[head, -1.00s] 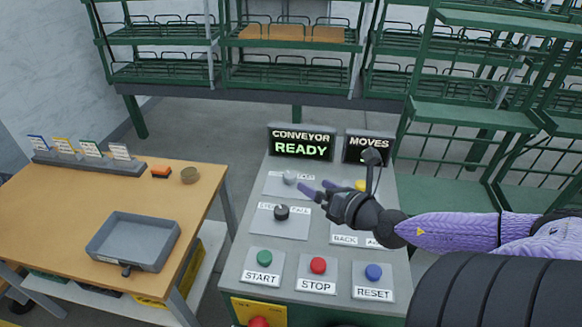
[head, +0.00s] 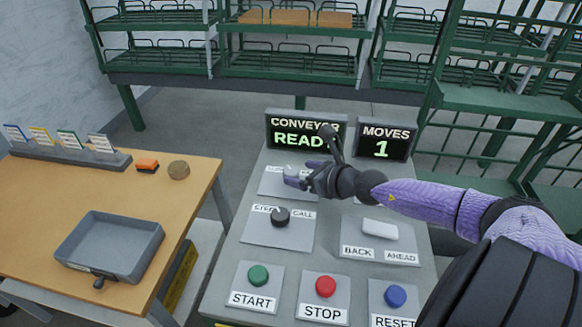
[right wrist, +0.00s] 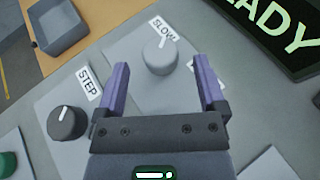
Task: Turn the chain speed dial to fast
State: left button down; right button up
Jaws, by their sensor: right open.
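The chain speed dial is a round grey knob (right wrist: 159,60) on a light plate (right wrist: 130,48), ahead of my right gripper in the right wrist view. Its small white mark points towards the SLOW label (right wrist: 162,29). A second label (right wrist: 190,66) is mostly hidden behind a finger. My right gripper (right wrist: 161,66) is open, with its two purple fingers on either side of the knob in the picture; I cannot tell whether they touch it. My left gripper is not in view.
A black STEP/CALL knob (head: 280,217) sits just below the dial plate. A white BACK/AHEAD switch (head: 380,228) and START (head: 258,275), STOP (head: 325,287) and RESET (head: 395,296) buttons are nearby. The CONVEYOR display (head: 306,130) and MOVES display (head: 386,139) stand behind.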

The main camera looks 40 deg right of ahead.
aim_at(293, 172)
jog(key=b+x, duration=0.1)
jog(key=x, duration=0.1)
jog(key=shift+w+f, duration=0.3)
jog(key=shift+w+a+f, duration=0.15)
jog(key=shift+w, duration=0.5)
